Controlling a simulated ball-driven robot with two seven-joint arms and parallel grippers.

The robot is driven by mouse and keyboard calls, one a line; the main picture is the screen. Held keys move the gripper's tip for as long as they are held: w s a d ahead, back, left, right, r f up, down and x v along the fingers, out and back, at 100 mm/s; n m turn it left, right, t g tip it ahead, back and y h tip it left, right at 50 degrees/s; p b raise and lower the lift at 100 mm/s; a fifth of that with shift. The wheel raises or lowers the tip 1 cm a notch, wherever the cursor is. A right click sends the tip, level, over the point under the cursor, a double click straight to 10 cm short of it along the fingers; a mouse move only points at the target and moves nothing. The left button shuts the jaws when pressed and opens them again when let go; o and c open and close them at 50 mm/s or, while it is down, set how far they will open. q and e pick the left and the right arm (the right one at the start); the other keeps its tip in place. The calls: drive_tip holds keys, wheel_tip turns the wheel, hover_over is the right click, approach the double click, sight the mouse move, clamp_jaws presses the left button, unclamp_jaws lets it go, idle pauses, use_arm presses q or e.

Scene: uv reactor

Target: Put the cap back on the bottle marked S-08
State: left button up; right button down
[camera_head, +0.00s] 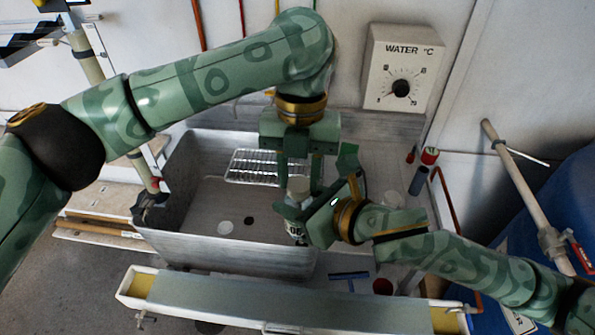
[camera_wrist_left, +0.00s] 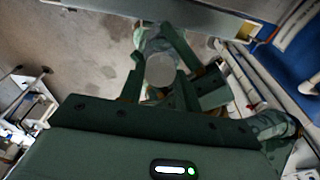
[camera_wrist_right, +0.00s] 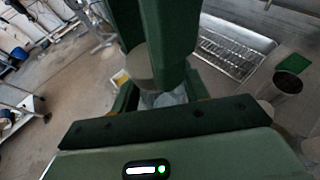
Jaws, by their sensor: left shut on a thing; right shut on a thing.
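The bottle (camera_head: 296,231) stands upright in the head view at the right side of the metal basin, with "08" partly readable on its label. My right gripper (camera_head: 308,216) is shut on it from the right. A pale round cap (camera_head: 298,187) is directly above the bottle, between the fingers of my left gripper (camera_head: 300,175), which points down and is shut on it. The cap's flat top shows in the left wrist view (camera_wrist_left: 160,70). In the right wrist view the cap (camera_wrist_right: 137,65) is above the bluish bottle (camera_wrist_right: 165,98). I cannot tell whether cap and neck touch.
A dark cylinder (camera_head: 418,181) and a red-capped item (camera_head: 429,156) stand right of my right gripper. A long trough (camera_head: 270,305) runs along the front.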

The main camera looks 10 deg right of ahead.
use_arm(q)
drive_tip(key=shift+w+m, duration=0.1)
drive_tip(key=shift+m, duration=0.3)
drive_tip(key=o, duration=0.9)
drive_tip(key=shift+o, duration=0.2)
drive_tip(key=shift+r, duration=2.25)
